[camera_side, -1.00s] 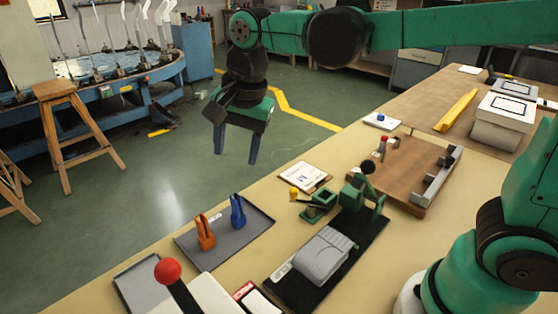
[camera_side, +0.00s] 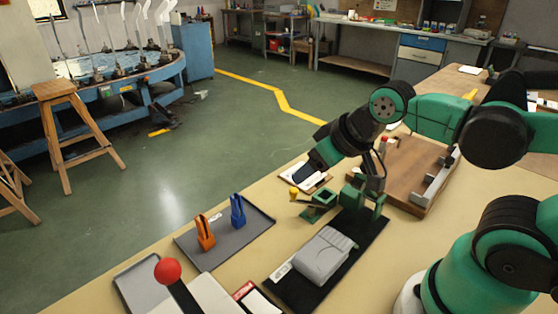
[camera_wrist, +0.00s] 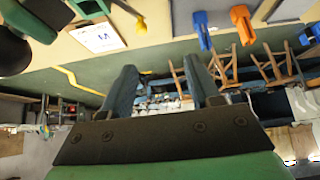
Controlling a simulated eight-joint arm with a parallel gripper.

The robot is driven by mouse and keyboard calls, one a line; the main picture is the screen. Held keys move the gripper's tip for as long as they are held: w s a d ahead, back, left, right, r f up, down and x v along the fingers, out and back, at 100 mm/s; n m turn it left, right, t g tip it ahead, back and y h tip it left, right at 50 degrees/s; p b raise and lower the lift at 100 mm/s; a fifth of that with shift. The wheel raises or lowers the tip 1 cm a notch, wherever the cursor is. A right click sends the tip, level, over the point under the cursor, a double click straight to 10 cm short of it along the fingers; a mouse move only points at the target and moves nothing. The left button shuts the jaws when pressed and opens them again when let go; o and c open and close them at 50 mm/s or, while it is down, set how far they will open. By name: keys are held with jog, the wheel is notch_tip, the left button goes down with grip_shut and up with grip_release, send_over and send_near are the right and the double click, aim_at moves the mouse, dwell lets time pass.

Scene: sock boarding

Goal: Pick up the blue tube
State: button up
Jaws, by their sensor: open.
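The blue tube (camera_side: 238,212) stands upright on a dark grey tray (camera_side: 262,219) at the table's far edge, beside a similar orange piece (camera_side: 205,233). It looks like a forked, clip-like piece. In the wrist view the blue tube (camera_wrist: 203,31) is at the top, right of centre, with the orange piece (camera_wrist: 242,20) to its right. My gripper (camera_side: 310,168) is above the table near the clipboard, to the right of the blue tube and apart from it. In the wrist view my gripper (camera_wrist: 160,80) is open, with nothing between its fingers.
A clipboard (camera_side: 305,177) and a green fixture (camera_side: 320,205) lie below and beside my gripper. A grey block (camera_side: 324,256) sits on a black mat. A red-knobbed lever (camera_side: 168,271) stands in front of the tray. A wooden board (camera_side: 412,180) is at the right.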

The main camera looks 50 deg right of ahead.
jog(key=shift+o, duration=0.4)
jog(key=shift+w, duration=0.1)
jog(key=n+g+y, duration=0.6)
jog(key=n+y, duration=0.4)
jog(key=n, duration=0.3)
send_over(232, 229)
jog(key=d, duration=0.5)
notch_tip(232, 229, down, 6)
jog(key=shift+w+a, duration=0.1)
jog(key=f+n+y, duration=0.2)
jog(key=f+n, duration=0.1)
jog(key=shift+d+n+g+y, duration=0.2)
jog(key=shift+n+g+y, duration=0.1)
jog(key=shift+g+y, duration=0.1)
jog(key=shift+f+n+y, duration=0.3)
jog(key=shift+f+n, duration=0.15)
jog(key=shift+n, duration=0.15)
jog(key=shift+a+f, duration=0.15)
jog(key=shift+f, duration=0.05)
jog(key=shift+x, duration=2.6)
